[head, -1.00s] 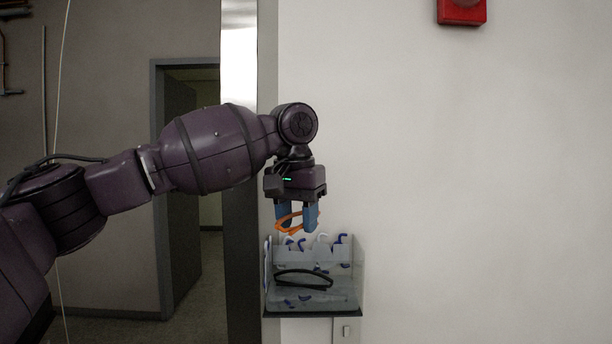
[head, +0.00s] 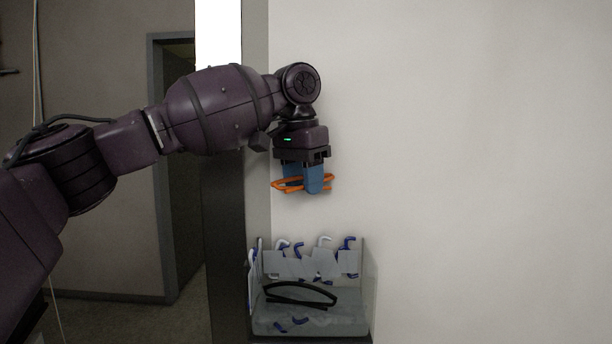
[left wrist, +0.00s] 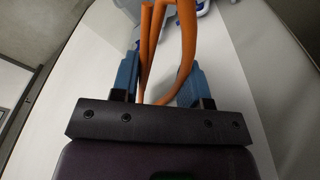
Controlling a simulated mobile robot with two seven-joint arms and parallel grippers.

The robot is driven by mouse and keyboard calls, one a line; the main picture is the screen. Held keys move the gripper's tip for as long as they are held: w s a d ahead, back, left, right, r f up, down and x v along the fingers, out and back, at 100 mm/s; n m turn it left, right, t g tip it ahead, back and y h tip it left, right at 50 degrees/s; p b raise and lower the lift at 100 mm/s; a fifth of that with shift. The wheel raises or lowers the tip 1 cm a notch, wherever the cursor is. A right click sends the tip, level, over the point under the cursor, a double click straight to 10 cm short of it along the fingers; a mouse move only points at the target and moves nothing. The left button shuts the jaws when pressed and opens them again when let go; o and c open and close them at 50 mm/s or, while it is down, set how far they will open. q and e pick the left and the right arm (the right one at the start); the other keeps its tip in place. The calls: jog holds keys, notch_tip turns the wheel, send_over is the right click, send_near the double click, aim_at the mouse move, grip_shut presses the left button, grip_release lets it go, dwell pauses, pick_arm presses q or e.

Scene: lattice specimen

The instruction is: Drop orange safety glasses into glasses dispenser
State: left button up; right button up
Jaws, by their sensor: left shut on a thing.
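My left gripper (head: 314,181) is shut on the orange safety glasses (head: 289,185), and its blue fingers cover their middle. The glasses are held in the air, above and apart from the dispenser. The left wrist view shows the orange frame (left wrist: 187,42) between the blue fingers (left wrist: 160,82). The glasses dispenser (head: 313,324) is a clear, open-topped box on the wall, below my gripper. A black pair of glasses (head: 300,290) lies inside it. My right gripper is not in view.
Several white and blue temple arms (head: 325,242) stick up at the dispenser's back. A doorway (head: 180,170) and a metal-edged wall corner stand to the left. The pale wall to the right is clear.

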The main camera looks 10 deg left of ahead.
aim_at(303, 199)
pick_arm(q)
jog(key=shift+s+f, duration=0.2)
jog(key=shift+f, duration=0.2)
notch_tip(303, 199, down, 3)
jog(key=shift+r, duration=0.15)
jog(key=shift+f, duration=0.95)
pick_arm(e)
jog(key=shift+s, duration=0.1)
pick_arm(q)
jog(key=o, duration=1)
jog(key=r, duration=0.7)
jog(key=s+r, duration=0.1)
jog(key=r, duration=0.2)
jog(key=shift+a+r, duration=0.4)
